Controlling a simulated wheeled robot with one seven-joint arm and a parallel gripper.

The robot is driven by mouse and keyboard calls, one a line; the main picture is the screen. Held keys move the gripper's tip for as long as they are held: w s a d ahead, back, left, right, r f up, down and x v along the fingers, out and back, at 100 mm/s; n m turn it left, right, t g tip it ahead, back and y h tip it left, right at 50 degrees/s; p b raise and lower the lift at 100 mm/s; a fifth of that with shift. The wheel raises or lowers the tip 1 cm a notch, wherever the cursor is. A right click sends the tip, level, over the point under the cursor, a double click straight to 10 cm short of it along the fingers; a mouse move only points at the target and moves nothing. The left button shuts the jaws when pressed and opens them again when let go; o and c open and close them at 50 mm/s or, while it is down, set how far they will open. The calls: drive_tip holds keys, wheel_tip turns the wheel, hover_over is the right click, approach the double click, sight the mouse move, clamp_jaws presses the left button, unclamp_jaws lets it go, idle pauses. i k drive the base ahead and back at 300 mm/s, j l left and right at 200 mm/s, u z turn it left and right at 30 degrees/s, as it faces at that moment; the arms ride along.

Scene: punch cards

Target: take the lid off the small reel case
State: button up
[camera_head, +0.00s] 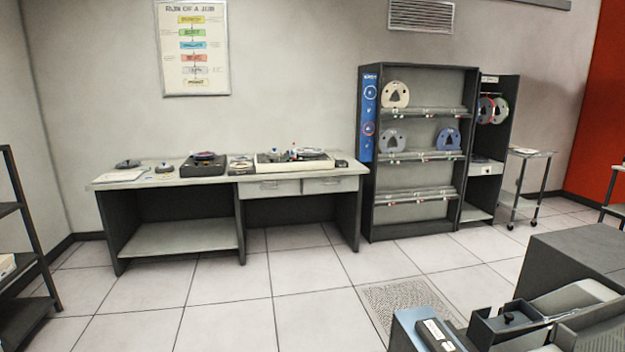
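A dark, flat, round item with a small raised top (128,164) lies at the left end of the long desk. A smaller grey knobbed item (164,168) sits just right of it. Either could be the small reel case with its lid on; they are too small to tell. Another small round item (240,163) lies near the desk's middle, between two machines. My gripper is not in view.
The long desk (165,182) stands against the back wall, with open floor (230,325) before it. A dark machine (203,165) and a pale one (294,160) stand on it. A reel rack (418,175) is to its right. Card equipment (510,318) fills the lower right.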

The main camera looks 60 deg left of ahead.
sight(128, 163)
drive_tip(key=i+j+u, duration=0.2)
drive_tip(key=j+u, duration=0.3)
drive_tip(key=j, duration=0.25)
drive_tip(key=i+j+u, duration=0.35)
drive_tip(key=j+u, duration=0.15)
drive_tip(key=j, duration=0.2)
drive_tip(key=i+j+u, duration=0.85)
drive_tip(key=u, duration=0.15)
drive_tip(key=i+j+u, duration=0.1)
drive_tip(key=i+u, duration=0.4)
drive_tip(key=i, duration=2)
drive_tip(key=i+z, duration=0.15)
drive_tip(key=i, duration=0.3)
drive_tip(key=i+j+z, duration=0.15)
drive_tip(key=i, duration=0.35)
drive_tip(key=i+j+z, duration=0.15)
drive_tip(key=i, duration=0.3)
drive_tip(key=j+u, duration=0.1)
drive_tip(key=u, duration=1.45)
